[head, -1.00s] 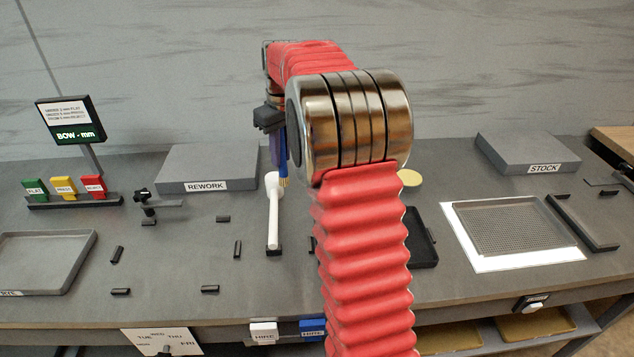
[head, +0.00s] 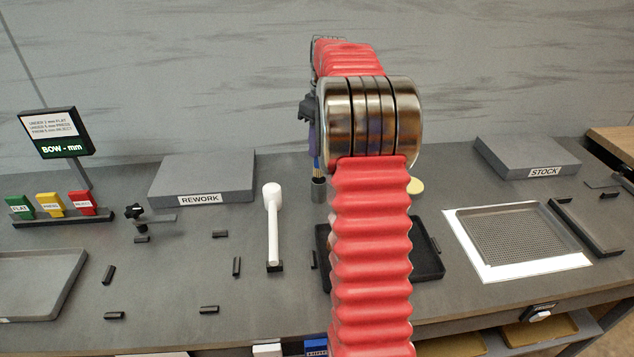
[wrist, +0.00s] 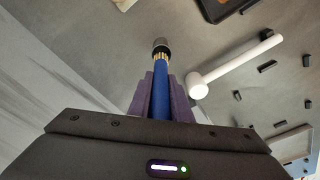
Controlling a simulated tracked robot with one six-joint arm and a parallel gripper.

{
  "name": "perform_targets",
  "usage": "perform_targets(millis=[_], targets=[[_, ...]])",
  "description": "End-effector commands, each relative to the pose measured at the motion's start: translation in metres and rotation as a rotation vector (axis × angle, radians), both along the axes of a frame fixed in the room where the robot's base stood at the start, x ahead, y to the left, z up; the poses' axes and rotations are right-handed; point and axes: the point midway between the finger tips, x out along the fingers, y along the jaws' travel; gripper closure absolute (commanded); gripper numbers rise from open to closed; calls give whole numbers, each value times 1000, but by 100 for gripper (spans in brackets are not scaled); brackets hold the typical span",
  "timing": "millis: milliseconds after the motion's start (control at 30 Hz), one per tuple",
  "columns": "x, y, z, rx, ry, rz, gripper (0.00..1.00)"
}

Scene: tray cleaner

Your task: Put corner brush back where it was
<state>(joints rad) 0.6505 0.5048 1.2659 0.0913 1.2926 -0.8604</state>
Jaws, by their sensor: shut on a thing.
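The corner brush (wrist: 160,97) has a blue handle and a brass-coloured collar. My gripper (wrist: 161,82) is shut on its handle, with a purple finger on each side. In the head view the brush (head: 317,163) hangs upright below my gripper (head: 313,140), left of my arm's metal joint. A small dark grey cylindrical cup (head: 318,190) stands on the bench directly under the brush; it also shows at the brush's end in the wrist view (wrist: 160,45). The bristles are hidden, and I cannot tell whether they are inside the cup or just above it.
A white mallet (head: 272,220) stands just left of the cup. A black tray (head: 428,262) lies partly behind my arm. The REWORK block (head: 205,178) is left, the STOCK block (head: 530,155) and a mesh tray (head: 512,232) right. Small black blocks dot the bench.

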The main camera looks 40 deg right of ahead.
Motion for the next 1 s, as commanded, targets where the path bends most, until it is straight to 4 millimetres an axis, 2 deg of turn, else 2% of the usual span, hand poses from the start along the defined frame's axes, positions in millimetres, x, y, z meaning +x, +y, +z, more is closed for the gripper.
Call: perform_targets(millis=[100,267,667,1000], targets=[[-1,0,-21,2,2,-2,100],[-1,0,-43,1,1,-2,100],[-1,-1,-48,0,0,-3,100],[-1,-1,-83,1,1,-3,100]])
